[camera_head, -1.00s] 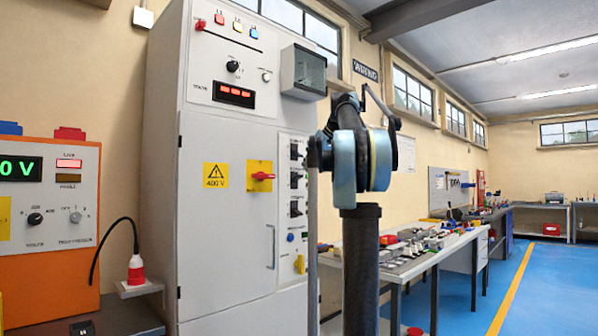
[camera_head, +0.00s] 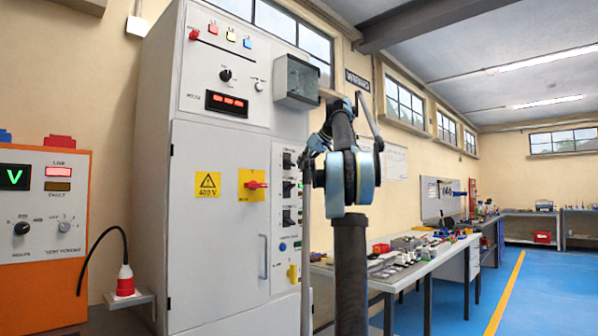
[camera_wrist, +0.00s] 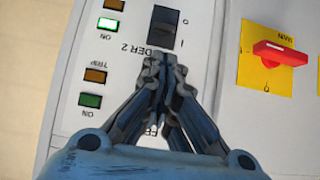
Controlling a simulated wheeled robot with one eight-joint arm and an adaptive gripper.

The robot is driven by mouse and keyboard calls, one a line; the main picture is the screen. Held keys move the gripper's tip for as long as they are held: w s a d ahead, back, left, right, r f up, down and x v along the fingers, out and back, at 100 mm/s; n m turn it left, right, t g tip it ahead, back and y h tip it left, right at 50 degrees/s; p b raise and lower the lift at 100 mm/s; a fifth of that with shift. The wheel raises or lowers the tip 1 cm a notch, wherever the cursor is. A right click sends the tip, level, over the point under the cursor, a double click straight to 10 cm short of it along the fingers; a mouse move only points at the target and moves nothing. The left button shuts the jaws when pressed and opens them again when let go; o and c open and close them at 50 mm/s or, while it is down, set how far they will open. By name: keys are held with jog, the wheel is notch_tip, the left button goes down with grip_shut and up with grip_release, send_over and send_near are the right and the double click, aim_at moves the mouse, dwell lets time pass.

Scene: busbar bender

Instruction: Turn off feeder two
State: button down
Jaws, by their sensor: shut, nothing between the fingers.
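The feeder two switch (camera_wrist: 165,28) is a dark switch on the grey panel, upside down in the wrist view, beside a partly covered label ending "DER 2". Marks O and I stand beside it; I cannot tell its position. A bright green ON lamp (camera_wrist: 108,25) is lit beside it. My gripper (camera_wrist: 164,63) is shut and empty, its tips over the label close to the switch; contact cannot be told. In the head view, a column of dark switches (camera_head: 288,190) shows on the cabinet's right strip. My gripper is not distinguishable there.
A red main switch on a yellow plate (camera_wrist: 280,53) sits beside the feeder panel. A darker green ON lamp (camera_wrist: 90,100) belongs to the neighbouring row. The tall grey cabinet (camera_head: 215,240) stands left of a cluttered workbench (camera_head: 420,262). Blue floor is free at right.

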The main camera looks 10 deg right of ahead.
send_over(290, 187)
jog(key=d, duration=0.1)
jog(key=f, duration=0.5)
jog(key=shift+w+d+f, duration=0.1)
jog(key=shift+w+f, duration=0.1)
jog(key=shift+w, duration=0.1)
jog(key=shift+s, duration=0.1)
jog(key=shift+a, duration=0.2)
